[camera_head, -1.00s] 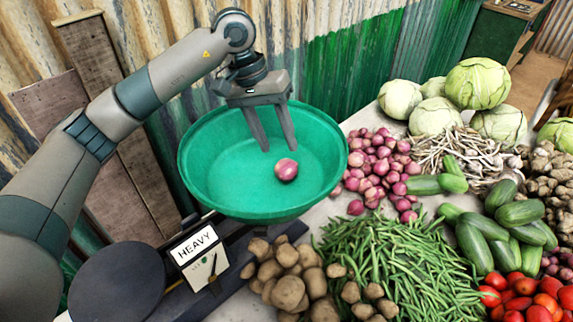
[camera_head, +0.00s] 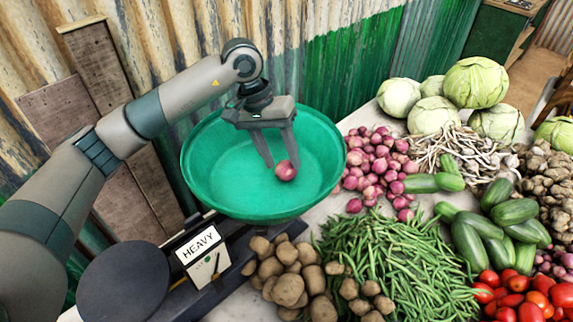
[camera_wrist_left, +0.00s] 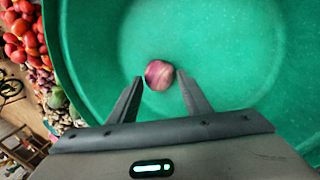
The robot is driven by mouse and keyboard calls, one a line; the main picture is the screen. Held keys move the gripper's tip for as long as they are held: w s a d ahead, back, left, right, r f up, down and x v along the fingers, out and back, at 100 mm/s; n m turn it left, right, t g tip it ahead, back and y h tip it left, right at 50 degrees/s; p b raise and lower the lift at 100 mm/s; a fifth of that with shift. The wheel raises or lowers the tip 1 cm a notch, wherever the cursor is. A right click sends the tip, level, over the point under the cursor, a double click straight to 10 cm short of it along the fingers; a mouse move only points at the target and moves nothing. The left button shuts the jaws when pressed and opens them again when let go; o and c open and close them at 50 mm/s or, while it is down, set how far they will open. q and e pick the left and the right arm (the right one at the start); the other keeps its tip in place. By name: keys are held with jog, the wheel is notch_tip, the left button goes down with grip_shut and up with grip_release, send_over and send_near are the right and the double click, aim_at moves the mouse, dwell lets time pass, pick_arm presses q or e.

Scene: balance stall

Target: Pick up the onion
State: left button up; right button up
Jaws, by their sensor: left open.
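The onion (camera_head: 286,170) is a small pink-purple bulb lying in the green bowl (camera_head: 215,182). My left gripper (camera_head: 282,168) is open, pointing down into the bowl with its fingers close to the onion. In the left wrist view the onion (camera_wrist_left: 159,75) lies between the two fingertips of my left gripper (camera_wrist_left: 160,84), near their ends, with a gap visible on the right side. The bowl (camera_wrist_left: 100,70) fills most of that view. My right gripper is not in view.
The bowl stands by a scale with a "HEAVY" sign (camera_head: 197,245) and a dark round plate (camera_head: 125,282). A pile of onions (camera_head: 375,160), potatoes (camera_head: 290,285), green beans (camera_head: 390,260) and cabbages (camera_head: 477,82) lie to the right. A corrugated wall (camera_head: 340,75) stands behind.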

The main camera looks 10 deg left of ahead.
pick_arm(q)
jog(key=shift+x, duration=0.8)
jog(key=shift+f, duration=0.25)
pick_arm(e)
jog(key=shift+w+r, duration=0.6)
pick_arm(q)
jog(key=c, duration=0.7)
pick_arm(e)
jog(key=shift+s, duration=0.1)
